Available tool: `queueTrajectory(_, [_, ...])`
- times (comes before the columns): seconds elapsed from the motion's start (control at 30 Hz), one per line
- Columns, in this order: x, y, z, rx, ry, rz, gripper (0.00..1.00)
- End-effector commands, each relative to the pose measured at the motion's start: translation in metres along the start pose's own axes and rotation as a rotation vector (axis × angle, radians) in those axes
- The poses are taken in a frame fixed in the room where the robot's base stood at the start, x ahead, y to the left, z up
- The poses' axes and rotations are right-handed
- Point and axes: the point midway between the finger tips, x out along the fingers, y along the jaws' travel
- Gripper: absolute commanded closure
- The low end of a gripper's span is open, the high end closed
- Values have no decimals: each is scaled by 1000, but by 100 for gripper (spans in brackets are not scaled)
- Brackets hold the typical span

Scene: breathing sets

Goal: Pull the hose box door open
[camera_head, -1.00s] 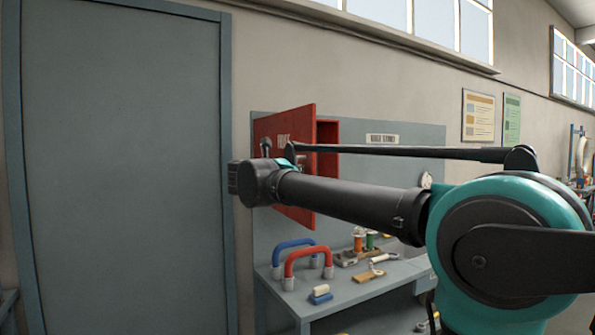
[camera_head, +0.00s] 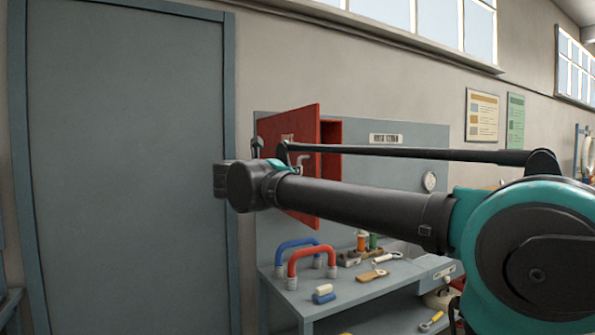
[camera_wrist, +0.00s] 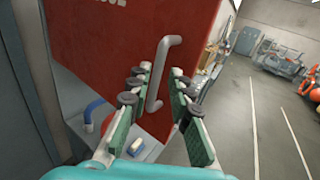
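The red hose box door (camera_head: 288,130) is partly open on the wall panel, with the dark red box interior (camera_head: 331,135) showing past its right edge. Its grey bar handle (camera_head: 304,158) is near that edge and also shows in the wrist view (camera_wrist: 158,75) on the red door face (camera_wrist: 105,50). My gripper (camera_wrist: 160,85) is open, one finger on each side of the handle in the picture. I see no clear contact, and the depth between them is hard to tell.
A workbench (camera_head: 345,295) below the box holds blue and red arched handles (camera_head: 308,258), small tools and spools. A grey door (camera_head: 125,170) stands to the left. The wrist view shows open floor (camera_wrist: 240,125) to the right.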

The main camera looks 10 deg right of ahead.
Motion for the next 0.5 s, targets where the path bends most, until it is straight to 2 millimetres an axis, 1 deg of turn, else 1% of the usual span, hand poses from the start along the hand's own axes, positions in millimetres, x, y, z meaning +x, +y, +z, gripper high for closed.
queueTrajectory(0.03, [-12, 2, 0, 0, 0, 6, 80])
queueTrajectory(0.2, [-41, 0, 0, 0, 0, 3, 80])
queueTrajectory(0.33, [-56, 0, 0, 0, 1, 1, 80])
queueTrajectory(0.5, [-65, -1, 0, 0, 1, -1, 80])
